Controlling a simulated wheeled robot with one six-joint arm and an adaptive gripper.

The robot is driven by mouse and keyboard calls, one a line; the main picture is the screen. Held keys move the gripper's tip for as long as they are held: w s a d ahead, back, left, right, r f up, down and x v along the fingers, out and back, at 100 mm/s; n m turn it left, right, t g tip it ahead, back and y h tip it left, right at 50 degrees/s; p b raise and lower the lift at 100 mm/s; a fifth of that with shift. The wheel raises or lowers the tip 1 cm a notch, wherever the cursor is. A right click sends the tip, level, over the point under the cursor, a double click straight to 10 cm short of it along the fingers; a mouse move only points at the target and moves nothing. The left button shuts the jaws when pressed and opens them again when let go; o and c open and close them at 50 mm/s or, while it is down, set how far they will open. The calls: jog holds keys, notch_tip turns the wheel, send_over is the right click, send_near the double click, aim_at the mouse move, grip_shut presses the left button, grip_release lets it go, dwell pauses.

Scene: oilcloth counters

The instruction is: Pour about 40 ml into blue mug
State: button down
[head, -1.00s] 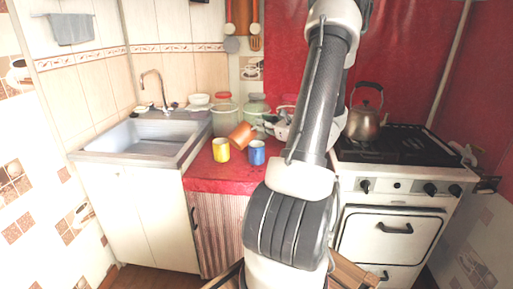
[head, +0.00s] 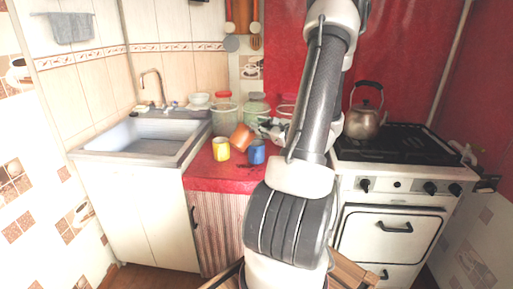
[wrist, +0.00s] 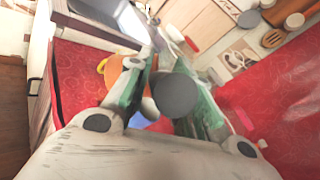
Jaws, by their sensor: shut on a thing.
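The blue mug (head: 257,153) stands upright on the red counter in the head view. The pot's contents and the mug's inside cannot be made out.
Small dark marks (head: 244,166) lie on the counter in front of the mugs. Lidded jars (head: 224,118) stand behind. A sink (head: 150,135) is at left, a stove with a kettle (head: 364,120) at right. The counter's front strip is mostly clear.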

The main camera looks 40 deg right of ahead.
jog(key=shift+a+f+n, duration=0.45)
jog(key=shift+a+n, duration=0.2)
jog(key=shift+a, duration=0.1)
jog(key=shift+a+f+n, duration=0.4)
jog(key=shift+a+n, duration=0.25)
jog(key=shift+a, duration=0.1)
dwell(0.8)
jog(key=a+f+n+h+b, duration=0.1)
jog(key=a+f+n+b, duration=0.1)
jog(key=a+f+n, duration=0.4)
jog(key=shift+a+n+t, duration=0.3)
jog(key=shift+a, duration=1.1)
